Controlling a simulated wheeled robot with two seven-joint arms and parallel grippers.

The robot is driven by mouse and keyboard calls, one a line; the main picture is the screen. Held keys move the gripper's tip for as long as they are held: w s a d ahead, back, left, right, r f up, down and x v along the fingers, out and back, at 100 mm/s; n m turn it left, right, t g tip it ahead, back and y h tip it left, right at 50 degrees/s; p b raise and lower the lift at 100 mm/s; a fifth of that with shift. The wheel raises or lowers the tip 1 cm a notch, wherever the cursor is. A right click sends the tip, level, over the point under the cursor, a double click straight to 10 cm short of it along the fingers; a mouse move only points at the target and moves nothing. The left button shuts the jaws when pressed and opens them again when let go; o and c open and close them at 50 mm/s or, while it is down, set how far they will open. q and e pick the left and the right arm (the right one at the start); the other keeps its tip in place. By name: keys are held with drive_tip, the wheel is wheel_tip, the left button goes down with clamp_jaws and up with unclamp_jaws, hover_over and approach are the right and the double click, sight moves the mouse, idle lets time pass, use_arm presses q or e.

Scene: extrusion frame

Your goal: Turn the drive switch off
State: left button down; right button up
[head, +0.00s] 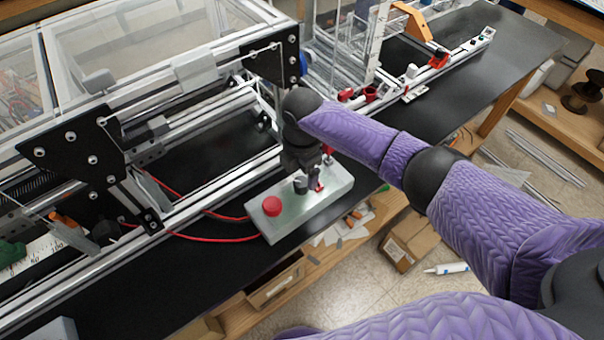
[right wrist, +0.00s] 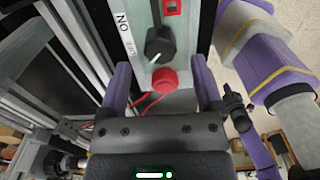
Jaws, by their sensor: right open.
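The control box (head: 262,225) is a pale grey slab on the black bench top. It carries a red round button (head: 272,205), a black rotary knob (head: 300,185) and a small red switch at the far end. In the right wrist view the black knob (right wrist: 160,43) has a white pointer line slanting to the lower left, beside a label strip (right wrist: 125,30) with "ON" upside down. My right gripper (head: 310,178) is over the box; its open fingers (right wrist: 160,68) flank the red button and the knob's near side, holding nothing. My left gripper is out of view.
An aluminium extrusion frame (head: 190,215) with black plates stands behind and left of the box. Red cables (head: 215,238) run from the box to the left. Black bench top is clear in front of the box. Cardboard boxes (head: 408,240) stand below the bench.

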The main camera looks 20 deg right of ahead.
sight(302, 181)
wheel_tip(302, 181, up, 7)
drive_tip(key=shift+f+p, duration=0.15)
drive_tip(key=shift+p, duration=0.3)
